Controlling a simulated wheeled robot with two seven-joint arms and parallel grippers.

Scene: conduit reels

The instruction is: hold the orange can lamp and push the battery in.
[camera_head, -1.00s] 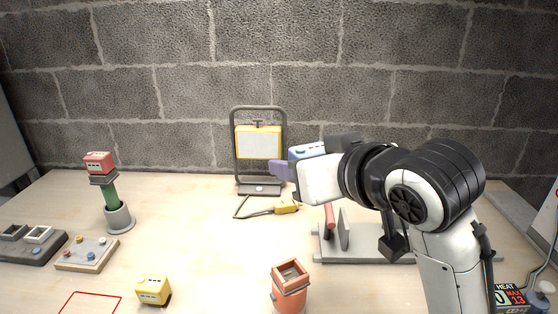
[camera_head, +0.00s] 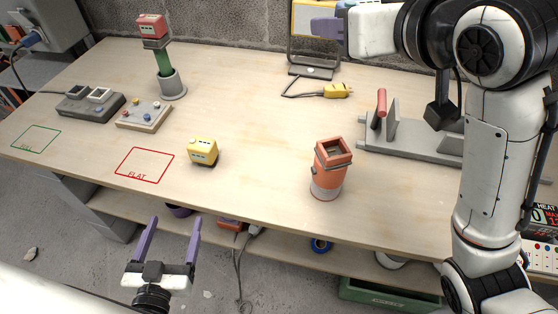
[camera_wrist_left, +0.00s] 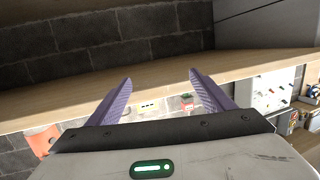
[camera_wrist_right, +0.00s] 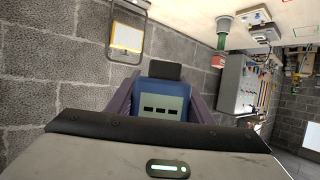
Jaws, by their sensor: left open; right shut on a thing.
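The orange can lamp (camera_head: 325,178) stands upright on the bench right of centre in the head view, with an open, hollow socket facing up. My right gripper (camera_wrist_right: 161,90) is shut on a blue battery (camera_wrist_right: 158,104) with a pale, dark-marked face. My left gripper (camera_head: 172,226) is open and empty, in front of the bench's front edge, left of and apart from the lamp.
A yellow battery (camera_head: 203,151) sits beside the red FLAT square (camera_head: 145,165). A green lamp (camera_head: 164,62) carries a red battery (camera_head: 151,25). A grey bracket (camera_head: 385,143) with a red handle stands right of the orange lamp. The bench middle is clear.

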